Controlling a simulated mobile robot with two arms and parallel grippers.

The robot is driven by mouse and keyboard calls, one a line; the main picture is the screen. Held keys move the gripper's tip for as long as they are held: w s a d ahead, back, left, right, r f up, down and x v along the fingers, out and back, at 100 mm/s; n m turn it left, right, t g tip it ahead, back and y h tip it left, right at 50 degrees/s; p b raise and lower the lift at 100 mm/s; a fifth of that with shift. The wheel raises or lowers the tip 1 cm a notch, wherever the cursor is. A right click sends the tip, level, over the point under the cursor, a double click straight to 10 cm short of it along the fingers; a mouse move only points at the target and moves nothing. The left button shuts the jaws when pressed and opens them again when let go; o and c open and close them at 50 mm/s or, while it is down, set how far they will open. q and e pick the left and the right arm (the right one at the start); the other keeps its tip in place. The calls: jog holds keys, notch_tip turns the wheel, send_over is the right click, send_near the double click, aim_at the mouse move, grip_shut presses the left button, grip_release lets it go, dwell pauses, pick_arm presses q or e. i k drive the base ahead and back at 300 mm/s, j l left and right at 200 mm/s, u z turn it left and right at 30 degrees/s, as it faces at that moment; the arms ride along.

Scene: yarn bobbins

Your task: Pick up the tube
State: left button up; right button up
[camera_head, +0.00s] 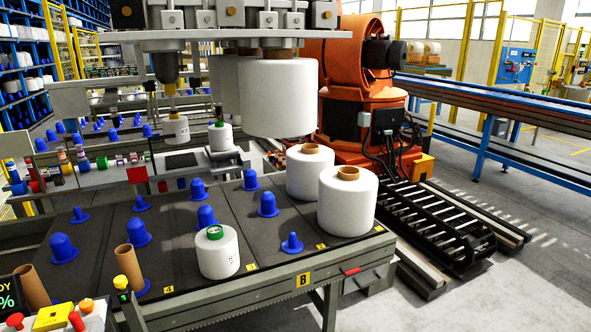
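A brown cardboard tube (130,269) stands tilted on the dark grey table at the front left, close to a blue peg. A second brown tube (33,287) leans further left, by the control panel. I cannot tell which of the two the task means. Brown tube ends also show in the tops of two large white bobbins, (347,202) and (309,172), at the table's right. Neither of my grippers shows in the head view.
The table (175,245) carries several blue pegs, such as one (138,232) behind the tube, and a small white bobbin (217,251) with a green top. A control panel (55,316) fills the bottom left corner. An overhead gantry holds large white bobbins (278,97) above the table's back. An orange robot (362,90) stands behind.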

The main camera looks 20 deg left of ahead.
aim_at(126, 256)
jog(key=i+l+u, duration=0.1)
jog(key=u, duration=0.35)
jog(key=i+l+u, duration=0.2)
jog(key=u, duration=0.25)
jog(key=i+l+u, duration=0.25)
jog(key=u, duration=0.2)
jog(key=i+l+u, duration=0.1)
jog(key=l+u, duration=0.2)
jog(key=u, duration=0.15)
jog(key=l+u, duration=0.25)
jog(key=u, duration=0.2)
jog(key=l+u, duration=0.45)
jog(key=i+j, duration=0.05)
